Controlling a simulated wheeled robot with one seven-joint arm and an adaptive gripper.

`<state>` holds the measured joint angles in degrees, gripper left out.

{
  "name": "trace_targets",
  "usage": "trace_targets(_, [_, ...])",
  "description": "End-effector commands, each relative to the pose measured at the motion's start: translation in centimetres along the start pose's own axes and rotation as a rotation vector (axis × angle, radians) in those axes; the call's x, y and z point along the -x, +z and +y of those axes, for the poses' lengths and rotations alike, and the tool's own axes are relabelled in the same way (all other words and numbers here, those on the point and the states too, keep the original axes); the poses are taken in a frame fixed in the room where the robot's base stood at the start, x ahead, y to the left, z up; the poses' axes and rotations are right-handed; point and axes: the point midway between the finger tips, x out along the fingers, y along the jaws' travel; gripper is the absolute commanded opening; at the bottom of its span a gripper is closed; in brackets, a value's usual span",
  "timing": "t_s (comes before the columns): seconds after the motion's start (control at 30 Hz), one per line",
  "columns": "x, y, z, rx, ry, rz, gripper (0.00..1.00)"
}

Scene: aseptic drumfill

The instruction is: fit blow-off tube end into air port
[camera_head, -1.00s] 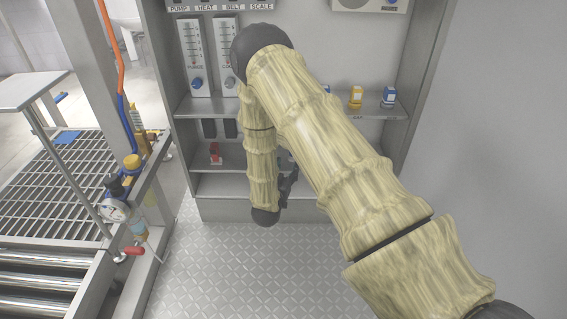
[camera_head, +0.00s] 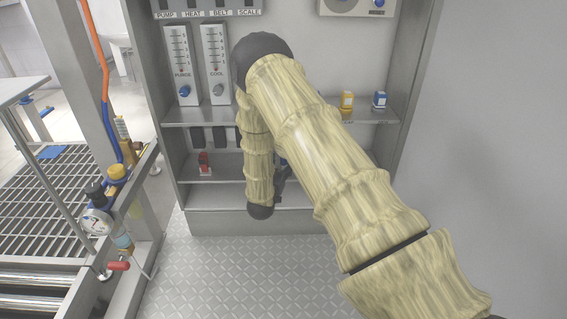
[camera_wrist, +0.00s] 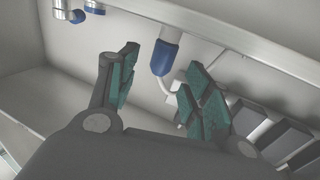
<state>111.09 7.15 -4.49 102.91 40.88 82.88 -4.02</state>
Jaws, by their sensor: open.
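My gripper (camera_wrist: 165,80) is open in the wrist view, its green-padded fingers spread apart. A grey fitting with a blue end (camera_wrist: 164,58) shows between and beyond the fingertips. A thin pale tube (camera_wrist: 178,80) curves beside it. I cannot tell whether this is the blow-off tube or whether a finger touches it. In the head view my gripper (camera_head: 283,182) is a small dark shape at the cabinet's lower shelf, partly behind my arm. An orange and blue hose (camera_head: 106,100) runs down the post at left. I cannot make out the air port for certain.
The steel cabinet (camera_head: 220,222) has shelves with yellow (camera_head: 347,100) and blue-capped (camera_head: 380,101) containers and a red item (camera_head: 204,163). At left stand a pressure gauge (camera_head: 97,221), a red handle (camera_head: 118,266) and rollers (camera_head: 35,280). The patterned floor (camera_head: 240,275) in front is clear.

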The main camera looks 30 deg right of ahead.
Motion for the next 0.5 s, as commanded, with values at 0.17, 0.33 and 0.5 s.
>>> trace_targets(0.17, [-1.8,0.8,0.0,-0.002,0.001,0.002,0.5])
trace_targets(0.33, [-3.8,0.8,-0.1,-0.001,0.0,0.001,0.5])
trace_targets(0.5, [-4.4,0.5,-0.1,-0.001,0.0,0.0,0.5])
